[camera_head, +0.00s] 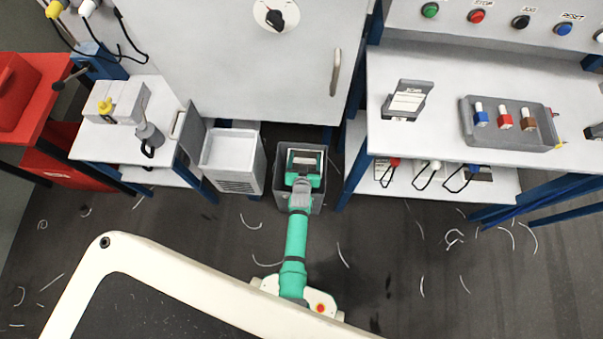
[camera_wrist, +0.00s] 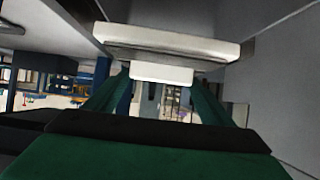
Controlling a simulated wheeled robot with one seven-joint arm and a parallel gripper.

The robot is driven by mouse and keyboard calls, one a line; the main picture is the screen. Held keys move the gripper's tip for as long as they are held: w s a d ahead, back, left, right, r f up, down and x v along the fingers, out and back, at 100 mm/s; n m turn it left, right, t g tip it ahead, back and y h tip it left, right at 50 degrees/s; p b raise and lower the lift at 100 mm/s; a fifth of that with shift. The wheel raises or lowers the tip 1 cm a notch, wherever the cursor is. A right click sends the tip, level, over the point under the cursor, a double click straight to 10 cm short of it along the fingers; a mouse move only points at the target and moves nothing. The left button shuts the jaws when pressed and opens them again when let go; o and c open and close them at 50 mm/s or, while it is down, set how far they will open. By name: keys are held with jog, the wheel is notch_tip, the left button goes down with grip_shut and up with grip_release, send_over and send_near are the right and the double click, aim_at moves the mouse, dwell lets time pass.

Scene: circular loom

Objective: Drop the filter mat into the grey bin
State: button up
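The grey bin (camera_head: 279,198) stands on the floor in front of the white cabinet, between two tables. My gripper (camera_head: 304,170) is over the bin's opening, pointing toward the cabinet. In the wrist view, a pale grey slab with a white tab, which I take as the filter mat (camera_wrist: 170,45), sits across the ends of my green fingers (camera_wrist: 162,90). The tab is between the fingers, which appear to touch both its sides. In the head view only a small pale patch of the mat (camera_head: 304,158) shows at the gripper. The bin's inside is mostly hidden by my arm.
A light grey box with a white inside (camera_head: 232,182) stands just left of the bin. A table (camera_head: 440,80) with a tray of coloured spools (camera_head: 508,145) is at right, a smaller table (camera_head: 110,145) at left. White thread scraps lie on the dark floor.

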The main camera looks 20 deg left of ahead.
jog(key=shift+o, duration=1.3)
jog(key=shift+s, duration=0.1)
jog(key=shift+s+r, duration=0.15)
jog(key=shift+s, duration=0.1)
jog(key=v, duration=1)
jog(key=shift+d, duration=0.1)
